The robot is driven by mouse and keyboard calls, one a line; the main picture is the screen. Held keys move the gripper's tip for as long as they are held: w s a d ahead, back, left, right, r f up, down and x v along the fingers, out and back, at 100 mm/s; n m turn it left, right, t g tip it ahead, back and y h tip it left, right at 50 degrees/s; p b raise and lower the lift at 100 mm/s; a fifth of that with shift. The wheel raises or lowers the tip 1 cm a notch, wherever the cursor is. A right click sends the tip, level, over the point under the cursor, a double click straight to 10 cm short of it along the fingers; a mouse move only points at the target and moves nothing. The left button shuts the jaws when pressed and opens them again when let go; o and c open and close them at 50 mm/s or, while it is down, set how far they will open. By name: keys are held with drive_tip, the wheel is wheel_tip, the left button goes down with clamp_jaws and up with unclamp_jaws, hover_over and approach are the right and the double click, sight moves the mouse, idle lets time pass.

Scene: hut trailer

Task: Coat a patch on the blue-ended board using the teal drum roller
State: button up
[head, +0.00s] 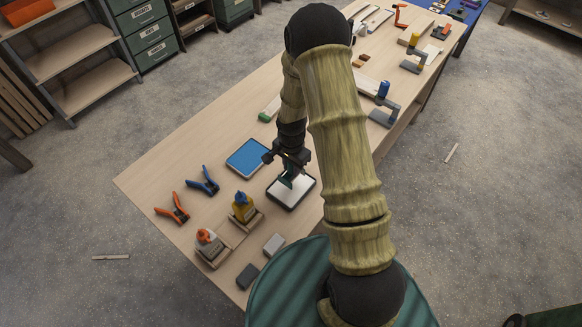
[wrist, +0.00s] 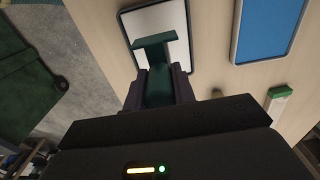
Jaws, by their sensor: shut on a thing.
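My gripper (head: 288,160) is shut on the teal drum roller (head: 286,180), above a dark-rimmed tray with a white inside (head: 299,193). In the wrist view the roller (wrist: 155,45) points away from my gripper (wrist: 158,88), its wide teal head over the white tray (wrist: 179,22). I cannot tell whether the head touches the white surface. A board with a green end (head: 267,114) lies beyond the trays. A pale board (head: 366,83) lies farther along, partly hidden by my arm; I cannot make out a blue end on it.
A blue-filled tray (head: 247,157) lies left of the white one. Blue pliers (head: 204,182), orange pliers (head: 174,209) and a yellow bottle with a blue top (head: 243,207) are nearer the left edge. A grey stand with a blue cylinder (head: 383,101) is on the right edge.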

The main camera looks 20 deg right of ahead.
drive_tip(key=shift+r+p, duration=0.55)
drive_tip(key=shift+r, duration=0.6)
